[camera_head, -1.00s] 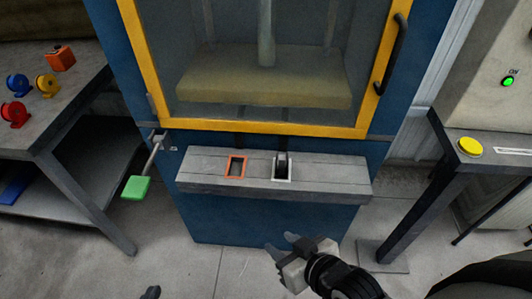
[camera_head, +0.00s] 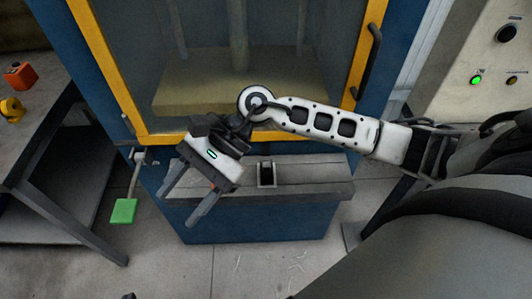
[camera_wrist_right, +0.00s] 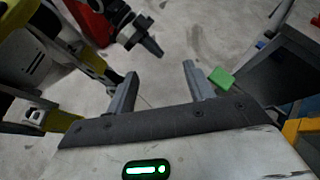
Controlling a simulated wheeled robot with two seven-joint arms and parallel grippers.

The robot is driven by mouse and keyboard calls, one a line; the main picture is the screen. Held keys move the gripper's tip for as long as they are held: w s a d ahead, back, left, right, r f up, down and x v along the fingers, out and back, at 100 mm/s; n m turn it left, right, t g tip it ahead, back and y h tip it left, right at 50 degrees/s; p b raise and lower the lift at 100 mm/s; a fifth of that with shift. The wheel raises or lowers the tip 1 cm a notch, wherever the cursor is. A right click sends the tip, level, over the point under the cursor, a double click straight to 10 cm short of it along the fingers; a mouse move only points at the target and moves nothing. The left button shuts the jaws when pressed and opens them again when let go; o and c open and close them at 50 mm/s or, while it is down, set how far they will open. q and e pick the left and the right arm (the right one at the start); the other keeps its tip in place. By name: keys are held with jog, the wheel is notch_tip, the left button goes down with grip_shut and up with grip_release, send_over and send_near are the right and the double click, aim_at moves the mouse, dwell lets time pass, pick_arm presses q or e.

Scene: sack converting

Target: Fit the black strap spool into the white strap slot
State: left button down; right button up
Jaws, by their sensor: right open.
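The black strap spool (camera_head: 267,174) stands in the white strap slot (camera_head: 267,187) on the grey ledge of the blue machine. How deep it sits I cannot tell. My right gripper (camera_head: 178,208) is open and empty, left of the spool and over the ledge's left end, fingers pointing down-left. Its two apart fingers also show in the right wrist view (camera_wrist_right: 158,70), with floor between them. In that view a dark gripper, apparently my left (camera_wrist_right: 150,47), hangs over the floor; its jaw state is unclear. The orange-framed slot is hidden behind my right gripper.
A green pedal-like block (camera_head: 124,211) hangs on a lever left of the machine. A table at left holds an orange block (camera_head: 20,75) and a yellow spool (camera_head: 12,109). The yellow-framed window (camera_head: 240,128) is just above the ledge. A control cabinet (camera_head: 470,55) stands right.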

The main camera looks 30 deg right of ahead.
jog(key=w+d+f+n+h, duration=0.1)
jog(key=w+d+n+h, duration=0.3)
jog(key=d, duration=0.4)
jog(key=r+n+t+h, duration=0.1)
jog(key=n+t+h, duration=0.15)
jog(key=h, duration=0.55)
send_over(266, 164)
notch_tip(266, 164, down, 9)
jog(key=b, duration=0.4)
jog(key=shift+w+f+b, duration=0.1)
jog(key=shift+w+b, duration=0.05)
jog(key=shift+b, duration=0.15)
jog(key=shift+f, duration=0.35)
jog(key=f+b, duration=0.1)
jog(key=f, duration=0.2)
jog(key=f+b, duration=0.1)
jog(key=f, duration=0.1)
jog(key=shift+s+b, duration=0.25)
jog(key=shift+b, duration=0.05)
jog(key=shift+f, duration=0.1)
pick_arm(q)
jog(key=shift+w+d+f+h, duration=0.15)
jog(key=shift+d+f, duration=0.1)
jog(key=shift+f, duration=0.4)
jog(key=shift+w+d+f+h, duration=0.15)
jog(key=shift+d+f, duration=0.1)
jog(key=shift+f, duration=0.35)
jog(key=shift+s, duration=0.1)
pick_arm(e)
grip_shut()
